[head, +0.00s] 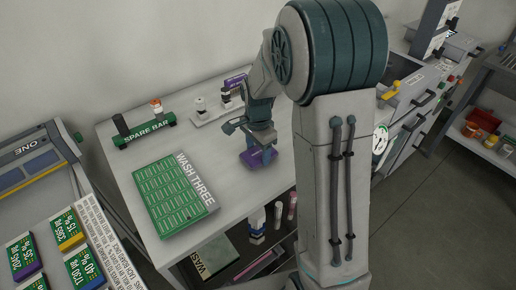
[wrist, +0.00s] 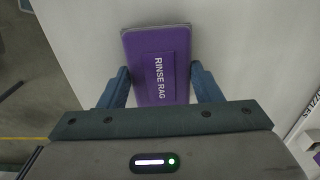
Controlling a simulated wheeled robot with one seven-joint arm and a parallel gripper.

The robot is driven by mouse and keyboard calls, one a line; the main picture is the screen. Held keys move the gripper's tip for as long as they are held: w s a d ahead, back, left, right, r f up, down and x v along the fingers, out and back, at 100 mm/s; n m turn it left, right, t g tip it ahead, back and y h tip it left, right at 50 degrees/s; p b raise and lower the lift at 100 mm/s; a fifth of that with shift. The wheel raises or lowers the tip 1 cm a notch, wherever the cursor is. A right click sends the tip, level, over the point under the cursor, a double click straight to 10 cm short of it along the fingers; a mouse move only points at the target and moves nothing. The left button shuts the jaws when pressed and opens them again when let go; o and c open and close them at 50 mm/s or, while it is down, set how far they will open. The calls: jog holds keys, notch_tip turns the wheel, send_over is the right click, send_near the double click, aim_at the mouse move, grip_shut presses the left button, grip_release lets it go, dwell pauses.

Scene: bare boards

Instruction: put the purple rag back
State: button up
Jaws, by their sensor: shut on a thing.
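The purple rag (head: 258,157) is a flat purple block at the end of my arm, over the white bench top (head: 226,193). In the wrist view the purple rag (wrist: 157,62) reads "RINSE RAG" and sits between the two blue fingers. My gripper (head: 255,143) points down and is shut on it; it also shows in the wrist view (wrist: 156,88). I cannot tell whether the rag touches the bench. Another purple item (head: 235,81) is at the back of the bench, partly hidden by my arm.
A green "WASH THREE" board (head: 170,196) lies front left on the bench. A "SPARE BAR" holder (head: 145,134) and a white rack (head: 211,110) with small bottles stand behind. Bottles (head: 257,224) are on the shelf below. Bare bench lies between board and gripper.

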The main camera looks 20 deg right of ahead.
aim_at(258, 153)
jog(key=shift+f, duration=0.25)
jog(key=o, duration=0.9)
jog(key=shift+r, duration=0.1)
jog(key=shift+r, duration=0.1)
notch_tip(258, 153, up, 11)
jog(key=shift+s+r+n+t, duration=0.2)
jog(key=shift+s+n+t, duration=0.3)
jog(key=shift+s+n, duration=2.3)
jog(key=shift+s+r+n+t, duration=0.4)
jog(key=shift+s+n, duration=1.25)
jog(key=shift+s, duration=2.2)
jog(key=shift+s+r+n+t, duration=0.1)
jog(key=shift+s+n+t, duration=0.5)
jog(key=shift+s+n, duration=2.2)
